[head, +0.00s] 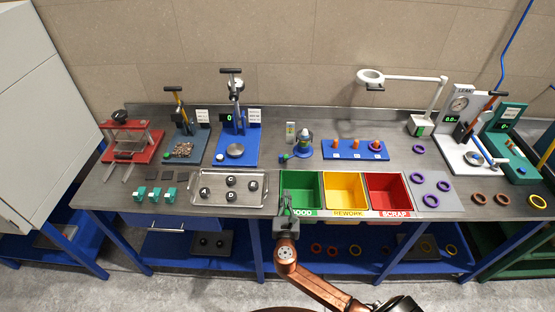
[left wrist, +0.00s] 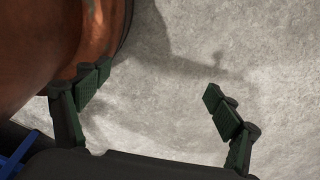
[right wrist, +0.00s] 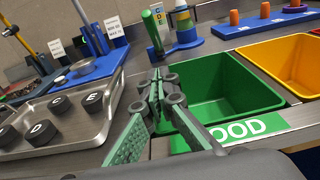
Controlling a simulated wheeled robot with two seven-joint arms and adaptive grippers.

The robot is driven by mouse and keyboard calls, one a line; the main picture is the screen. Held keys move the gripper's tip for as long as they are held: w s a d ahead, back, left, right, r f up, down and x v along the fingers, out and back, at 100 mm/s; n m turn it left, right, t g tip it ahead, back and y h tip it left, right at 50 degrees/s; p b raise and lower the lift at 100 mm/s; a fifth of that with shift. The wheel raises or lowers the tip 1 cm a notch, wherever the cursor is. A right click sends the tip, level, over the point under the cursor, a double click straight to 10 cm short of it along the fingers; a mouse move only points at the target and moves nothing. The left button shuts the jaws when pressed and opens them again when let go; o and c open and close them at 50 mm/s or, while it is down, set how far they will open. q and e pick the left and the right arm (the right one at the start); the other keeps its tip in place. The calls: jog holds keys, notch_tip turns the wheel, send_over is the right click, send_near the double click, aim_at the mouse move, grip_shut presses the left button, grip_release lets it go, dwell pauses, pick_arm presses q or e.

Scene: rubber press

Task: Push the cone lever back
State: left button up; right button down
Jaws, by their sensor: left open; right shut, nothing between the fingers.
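In the right wrist view the green handle (right wrist: 153,30) leans up beside the striped cone (right wrist: 186,27). My right gripper (head: 286,198) is shut and empty, near the left front of the green bin. In the right wrist view its fingertips (right wrist: 156,82) lie short of the lever, apart from it. My left gripper (left wrist: 155,95) is open and empty above the grey floor, outside the head view.
Green (head: 300,187), yellow (head: 343,186) and red (head: 388,187) bins stand at the front edge. A metal tray (head: 262,187) with several black knobs lies left. A blue board with orange pegs (head: 355,150) stands right of the cone. A blue press (head: 234,150) stands left.

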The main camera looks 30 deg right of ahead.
aim_at(286, 157)
pick_arm(q)
jog(key=shift+s+r, duration=0.15)
jog(key=shift+s, duration=0.15)
pick_arm(e)
jog(key=w+d+r, duration=0.2)
jog(key=w+d, duration=0.4)
jog(key=w, duration=0.5)
jog(key=shift+w+d+r, duration=0.35)
jog(key=shift+w+d, duration=0.05)
